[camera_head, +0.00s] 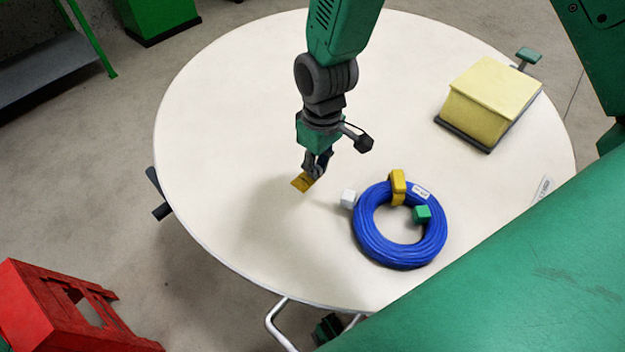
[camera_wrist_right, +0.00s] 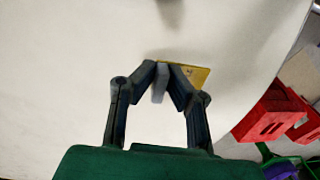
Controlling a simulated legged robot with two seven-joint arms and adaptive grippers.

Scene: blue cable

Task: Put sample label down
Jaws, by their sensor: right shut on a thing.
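The sample label is a small flat yellow piece with dark print (camera_head: 301,182), to the left of the blue cable coil in the head view. My right gripper (camera_head: 314,172) comes down from the top and is shut on the label. In the right wrist view the label (camera_wrist_right: 194,73) sticks out from the fingertips (camera_wrist_right: 165,69) to the right, over the white table. I cannot tell whether it touches the table. My left gripper is not in view.
The round white table (camera_head: 230,110) holds the blue cable coil (camera_head: 375,246) with a yellow clip (camera_head: 398,186), a white cube (camera_head: 348,198) and a green cube (camera_head: 422,214). A yellow block (camera_head: 487,98) stands at the right. The table's left side is clear.

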